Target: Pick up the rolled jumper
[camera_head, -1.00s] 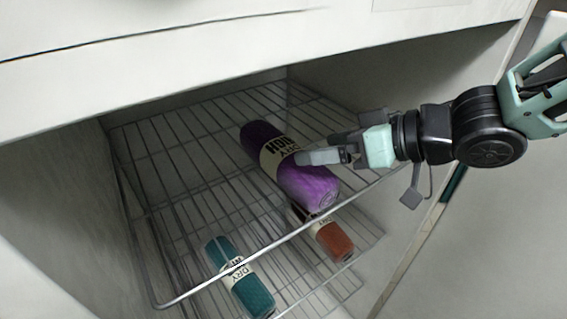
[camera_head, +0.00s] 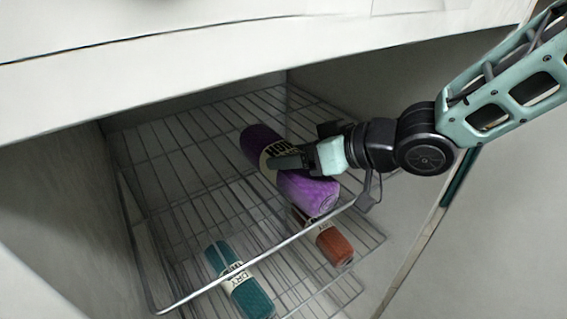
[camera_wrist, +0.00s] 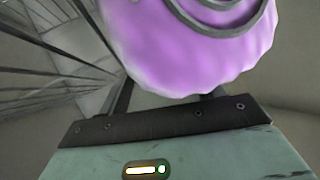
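The rolled jumper (camera_head: 308,192) is a purple roll with a pale paper band with dark lettering. It lies on the upper wire shelf in the head view. My gripper (camera_head: 298,150) reaches in from the right over the roll's middle, with one finger in front of the band and hiding part of it. In the wrist view, the purple end of the roll (camera_wrist: 190,50) fills the upper middle, and it hides most of the fingers. The fingers stand well apart. I cannot tell whether they touch the roll.
The wire shelf (camera_head: 170,165) sits inside a pale cabinet, under a white counter edge (camera_head: 200,50). A teal roll (camera_head: 252,300) and an orange-brown roll (camera_head: 335,246) lie on a lower rack. The upper shelf's left side is bare.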

